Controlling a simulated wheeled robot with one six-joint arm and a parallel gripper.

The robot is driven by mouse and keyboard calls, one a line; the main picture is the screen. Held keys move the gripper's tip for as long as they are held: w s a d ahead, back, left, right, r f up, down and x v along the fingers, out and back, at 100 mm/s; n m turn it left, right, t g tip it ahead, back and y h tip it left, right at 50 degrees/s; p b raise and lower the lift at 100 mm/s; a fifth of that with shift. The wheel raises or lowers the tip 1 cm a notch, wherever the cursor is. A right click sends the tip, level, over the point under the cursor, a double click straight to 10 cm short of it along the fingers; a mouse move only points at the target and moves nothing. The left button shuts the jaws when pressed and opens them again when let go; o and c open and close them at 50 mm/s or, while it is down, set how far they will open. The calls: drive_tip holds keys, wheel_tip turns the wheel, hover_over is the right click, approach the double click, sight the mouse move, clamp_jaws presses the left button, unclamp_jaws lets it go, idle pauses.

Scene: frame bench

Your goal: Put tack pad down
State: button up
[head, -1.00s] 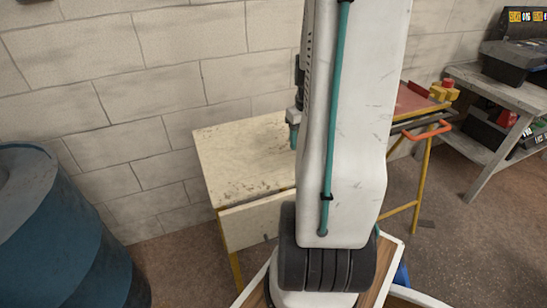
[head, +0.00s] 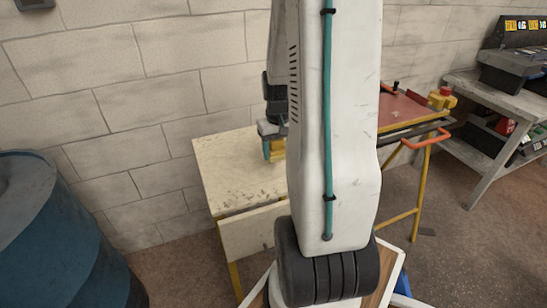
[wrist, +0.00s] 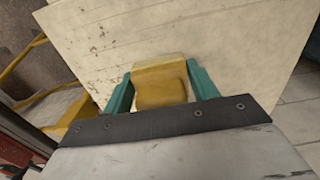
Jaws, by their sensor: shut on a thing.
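The tack pad (wrist: 160,85) is a yellow block between the two teal fingers of my gripper (wrist: 161,88) in the wrist view. The gripper is shut on it. In the head view my gripper (head: 274,150) is over the pale bench top, and a bit of the yellow pad (head: 279,149) shows beside a finger. The bench top (head: 222,172) is cream and scuffed, and it also fills the far part of the wrist view (wrist: 225,40). I cannot tell whether the pad touches the top. My arm hides the right part of the bench.
A red-topped section (head: 405,110) with an orange handle (head: 428,138) and a yellow piece with a red top (head: 441,98) is right of my arm. A grey shelf bench (head: 500,95) carries a dark toolbox (head: 515,70). A blue drum (head: 60,235) stands left. A block wall is behind.

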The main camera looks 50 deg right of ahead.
sight(274, 157)
drive_tip(key=shift+w+a, duration=0.1)
drive_tip(key=shift+w, duration=0.5)
drive_tip(key=shift+f, duration=1.8)
drive_tip(key=shift+f, duration=0.15)
drive_tip(key=o, duration=1.1)
